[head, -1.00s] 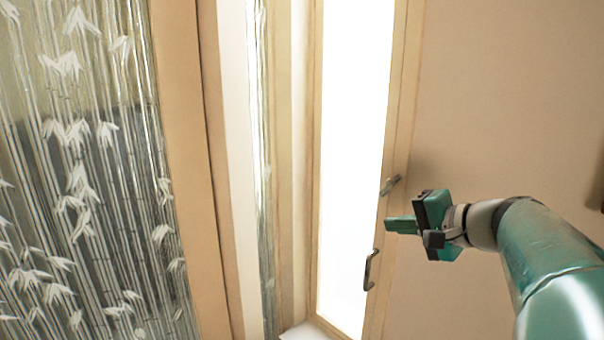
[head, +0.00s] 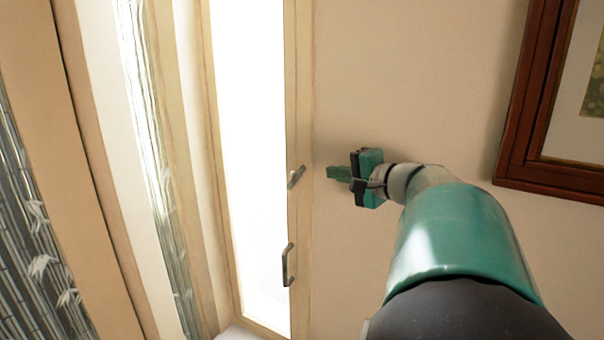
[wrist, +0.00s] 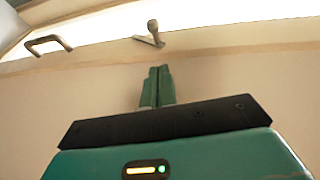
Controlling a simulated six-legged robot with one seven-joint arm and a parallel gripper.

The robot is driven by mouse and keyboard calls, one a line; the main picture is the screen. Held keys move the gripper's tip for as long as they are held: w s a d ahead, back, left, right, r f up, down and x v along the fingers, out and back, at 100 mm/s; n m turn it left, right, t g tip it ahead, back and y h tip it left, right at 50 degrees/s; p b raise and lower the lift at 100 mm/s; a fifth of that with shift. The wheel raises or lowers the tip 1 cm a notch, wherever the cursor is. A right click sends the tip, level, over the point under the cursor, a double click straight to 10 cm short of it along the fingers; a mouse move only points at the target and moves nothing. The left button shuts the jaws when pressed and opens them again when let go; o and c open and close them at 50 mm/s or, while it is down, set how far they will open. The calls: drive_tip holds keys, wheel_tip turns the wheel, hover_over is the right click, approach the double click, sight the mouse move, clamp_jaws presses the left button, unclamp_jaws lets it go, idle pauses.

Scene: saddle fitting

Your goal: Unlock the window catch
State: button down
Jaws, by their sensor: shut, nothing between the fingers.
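The window catch (head: 296,176) is a small grey metal lever on the right wooden frame of the bright window (head: 248,120). It also shows in the wrist view (wrist: 151,35), beyond my fingertips. My gripper (head: 331,172) is in front of the wall, just right of the catch and apart from it. In the wrist view its two green fingers (wrist: 156,85) lie together, with nothing between them, and point toward the catch. A grey pull handle (head: 288,265) sits lower on the same frame; in the wrist view it is at the upper left (wrist: 48,44).
A dark red picture frame (head: 520,115) hangs on the wall at the right. The beige wall (head: 420,70) between it and the window is bare. Wooden posts and a bamboo-patterned glass panel (head: 40,260) stand at the left.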

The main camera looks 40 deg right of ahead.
sight(299, 173)
drive_tip(key=w+a, duration=0.1)
drive_tip(key=w, duration=0.2)
drive_tip(key=w+a, duration=0.1)
drive_tip(key=shift+w+a+f, duration=0.2)
drive_tip(key=shift+a+f, duration=0.15)
drive_tip(key=shift+f, duration=0.05)
drive_tip(key=shift+w+a+f, duration=0.1)
drive_tip(key=shift+w+a, duration=0.1)
drive_tip(key=shift+w, duration=0.05)
drive_tip(key=shift+d, duration=0.1)
drive_tip(key=shift+w+a+r+n+g, duration=0.2)
drive_tip(key=shift+w+r+g, duration=0.2)
drive_tip(key=shift+g, duration=0.15)
drive_tip(key=shift+w+a+r+n+g, duration=0.2)
drive_tip(key=shift+w+r+g, duration=0.2)
drive_tip(key=shift+g, duration=0.15)
drive_tip(key=shift+w+a+r, duration=0.2)
drive_tip(key=shift+w+r, duration=0.3)
drive_tip(key=shift+w, duration=0.3)
drive_tip(key=shift+r, duration=0.1)
